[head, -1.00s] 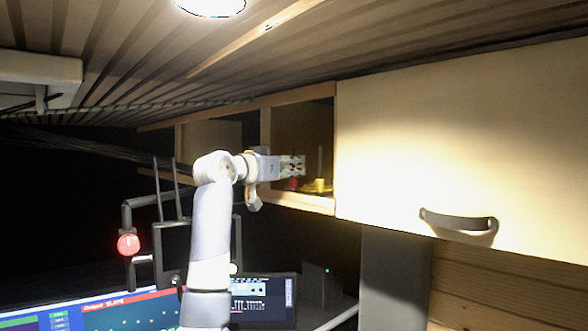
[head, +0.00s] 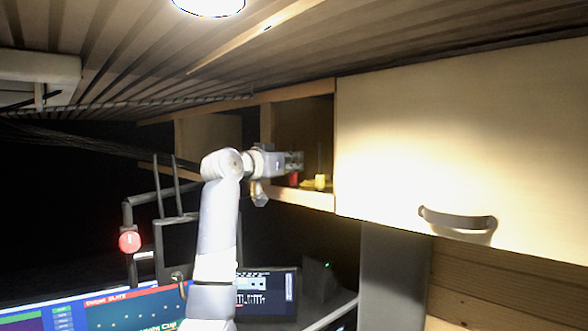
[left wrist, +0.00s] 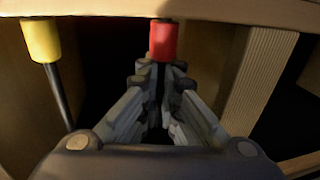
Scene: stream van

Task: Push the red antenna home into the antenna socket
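The red antenna's short red cylinder (head: 294,180) shows at the floor of the open cabinet compartment; in the left wrist view the red cylinder (left wrist: 163,40) is just beyond my fingertips. Its rod is hidden between the fingers. My left gripper (head: 295,161) reaches horizontally into the compartment just above the red part. In the left wrist view the fingers (left wrist: 161,75) are close together in line with the antenna and look closed around its dark rod. The antenna socket cannot be made out; whether a gap remains under the red part is unclear. My right gripper is not in view.
A yellow antenna (head: 320,182) with a dark rod stands to the right of the red one; it also shows in the left wrist view (left wrist: 41,40). A closed cabinet door (head: 440,140) borders the compartment on the right. Monitors (head: 265,297) stand below.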

